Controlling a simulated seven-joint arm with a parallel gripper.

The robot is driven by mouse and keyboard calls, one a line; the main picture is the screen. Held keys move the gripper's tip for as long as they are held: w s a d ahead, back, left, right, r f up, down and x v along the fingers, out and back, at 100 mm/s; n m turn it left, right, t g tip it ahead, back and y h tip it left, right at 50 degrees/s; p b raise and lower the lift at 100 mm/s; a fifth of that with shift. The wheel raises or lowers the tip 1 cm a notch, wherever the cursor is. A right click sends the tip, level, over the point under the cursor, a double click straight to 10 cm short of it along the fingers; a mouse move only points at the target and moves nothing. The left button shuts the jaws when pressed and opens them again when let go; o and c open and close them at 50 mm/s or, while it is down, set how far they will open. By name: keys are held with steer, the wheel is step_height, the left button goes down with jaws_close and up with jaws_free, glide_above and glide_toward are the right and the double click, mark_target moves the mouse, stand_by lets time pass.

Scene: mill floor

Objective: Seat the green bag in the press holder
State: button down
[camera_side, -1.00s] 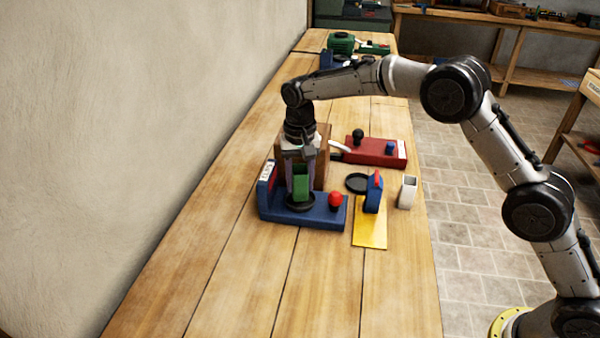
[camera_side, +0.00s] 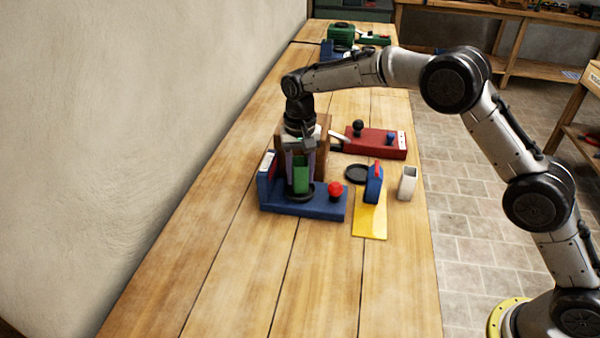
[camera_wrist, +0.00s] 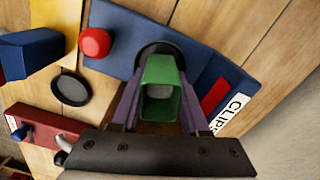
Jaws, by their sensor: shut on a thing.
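The green bag (camera_side: 301,178) is a small upright box shape with an open top. My gripper (camera_side: 300,172) points down and is shut on it, one finger on each side. The wrist view looks into the open top of the green bag (camera_wrist: 160,82). The press holder is the black ring (camera_side: 287,198) on the blue base, also in the wrist view (camera_wrist: 152,48). The bag's lower end is at this ring. I cannot tell whether it is inside the ring or just above it.
The blue press base (camera_side: 276,206) has a red knob (camera_side: 335,188) at its right. A blue bag (camera_side: 373,187) stands by a yellow mat (camera_side: 369,223). A white container (camera_side: 407,182), a black disc (camera_side: 357,174) and a red press (camera_side: 372,144) are nearby. The front bench is clear.

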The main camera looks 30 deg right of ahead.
steer(key=shift+f, duration=0.65)
stand_by(0.6)
steer(key=c, duration=0.7)
jaws_free()
steer(key=shift+r, duration=5.5)
